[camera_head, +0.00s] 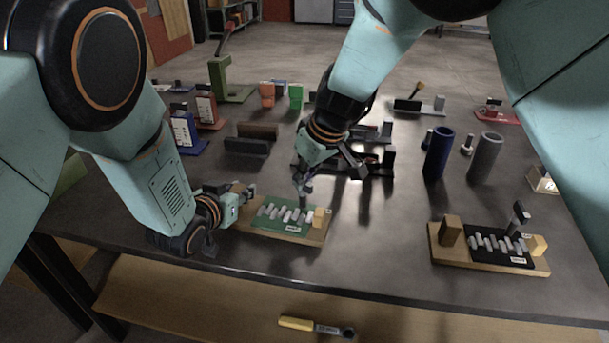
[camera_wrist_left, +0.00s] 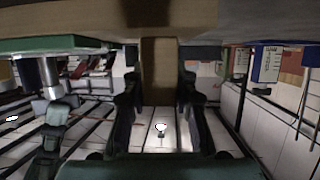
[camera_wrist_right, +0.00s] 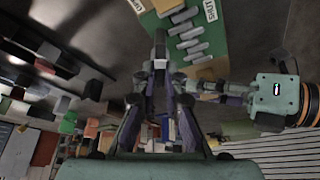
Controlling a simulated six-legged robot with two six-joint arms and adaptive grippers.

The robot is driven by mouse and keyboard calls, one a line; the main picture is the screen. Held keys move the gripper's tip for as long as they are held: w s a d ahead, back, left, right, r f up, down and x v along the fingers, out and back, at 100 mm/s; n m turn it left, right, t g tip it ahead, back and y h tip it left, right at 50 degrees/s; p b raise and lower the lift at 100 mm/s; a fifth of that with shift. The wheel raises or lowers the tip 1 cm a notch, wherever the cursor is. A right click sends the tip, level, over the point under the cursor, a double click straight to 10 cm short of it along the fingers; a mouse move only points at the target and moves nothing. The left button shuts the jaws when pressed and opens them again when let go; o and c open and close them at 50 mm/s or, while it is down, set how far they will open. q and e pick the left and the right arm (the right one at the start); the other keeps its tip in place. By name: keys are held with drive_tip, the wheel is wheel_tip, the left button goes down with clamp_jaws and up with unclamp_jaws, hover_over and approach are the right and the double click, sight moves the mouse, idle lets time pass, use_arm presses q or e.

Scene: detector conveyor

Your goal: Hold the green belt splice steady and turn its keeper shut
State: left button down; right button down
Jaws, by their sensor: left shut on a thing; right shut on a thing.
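The green belt splice (camera_head: 275,223) lies flat on a wooden board (camera_head: 310,239) near the table's front edge, with grey links across it. It also shows in the right wrist view (camera_wrist_right: 163,23), with white labels, one reading SHUT. My left gripper (camera_head: 249,190) is shut on the wooden block (camera_wrist_left: 160,72) at the board's left end. My right gripper (camera_head: 304,187) comes down from above and is shut on the dark upright handle of the keeper (camera_wrist_right: 160,45). The fingers hide much of the keeper, so I cannot tell its exact angle.
A second board (camera_head: 447,255) with a black splice stands to the right. Blue (camera_head: 438,155) and grey (camera_head: 486,158) cylinders stand behind it. Dark fixtures (camera_head: 375,161) lie just behind my right gripper. A yellow-handled tool (camera_head: 297,323) lies on the lower shelf. The table between the boards is clear.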

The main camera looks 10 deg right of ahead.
idle(0.3)
drive_tip(key=c, duration=1.4)
unclamp_jaws()
drive_tip(key=shift+s+d+r, duration=0.1)
drive_tip(key=shift+r, duration=0.25)
drive_tip(key=v, duration=0.2)
drive_tip(key=shift+r, duration=0.25)
drive_tip(key=s+d, duration=0.2)
drive_tip(key=s, duration=0.1)
drive_tip(key=s+d, duration=0.5)
drive_tip(key=s, duration=0.1)
drive_tip(key=shift+s+d+f, duration=0.15)
drive_tip(key=shift+s+d, duration=0.05)
drive_tip(key=shift+s, duration=0.15)
